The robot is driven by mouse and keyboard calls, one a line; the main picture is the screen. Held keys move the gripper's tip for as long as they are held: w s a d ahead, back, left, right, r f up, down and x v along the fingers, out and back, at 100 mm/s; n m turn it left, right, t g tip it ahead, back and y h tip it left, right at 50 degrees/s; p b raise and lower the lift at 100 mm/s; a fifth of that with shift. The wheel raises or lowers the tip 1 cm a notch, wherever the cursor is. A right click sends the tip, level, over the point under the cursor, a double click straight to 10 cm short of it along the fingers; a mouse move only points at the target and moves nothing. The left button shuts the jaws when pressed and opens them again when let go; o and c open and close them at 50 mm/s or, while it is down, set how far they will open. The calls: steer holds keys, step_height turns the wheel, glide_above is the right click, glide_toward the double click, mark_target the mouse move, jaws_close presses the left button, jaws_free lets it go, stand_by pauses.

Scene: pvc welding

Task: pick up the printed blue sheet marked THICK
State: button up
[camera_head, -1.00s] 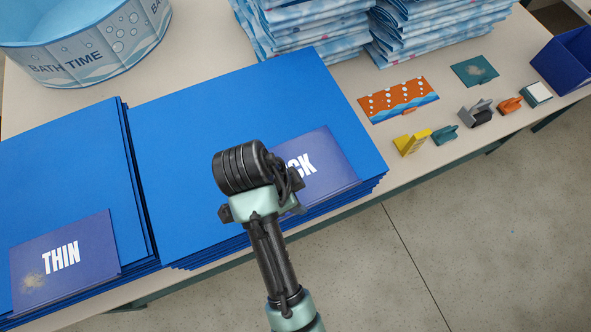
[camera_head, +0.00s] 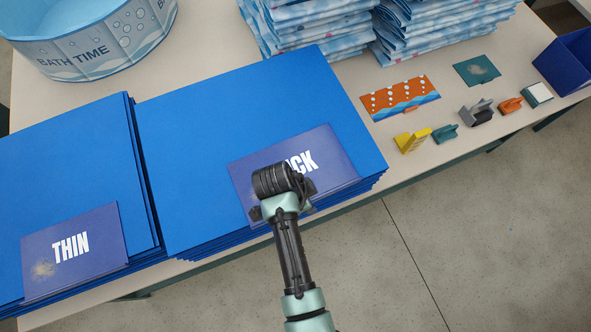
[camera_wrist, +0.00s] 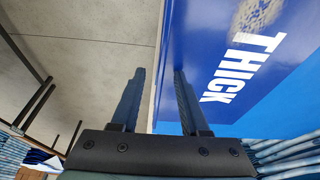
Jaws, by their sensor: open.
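The blue sheet marked THICK (camera_head: 334,162) lies at the front of the right stack, with a darker blue printed panel and white letters. My gripper hides part of the lettering in the head view. The wrist view shows the whole word on the sheet (camera_wrist: 265,75). My gripper (camera_wrist: 160,72) is open and empty. In the wrist view its fingers appear on either side of the sheet's front edge, the left over the floor and the right over the print. In the head view my gripper (camera_head: 284,188) is over the panel's front part. I cannot tell whether it touches.
A stack marked THIN (camera_head: 75,250) lies to the left. A round BATH TIME pool (camera_head: 90,45) and folded patterned stacks (camera_head: 310,25) stand behind. An orange card (camera_head: 400,97), several small tools and a dark blue bin (camera_head: 566,62) are on the right. Open floor lies in front.

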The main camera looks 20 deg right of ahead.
steer(key=shift+c, duration=0.2)
jaws_close()
stand_by(1.2)
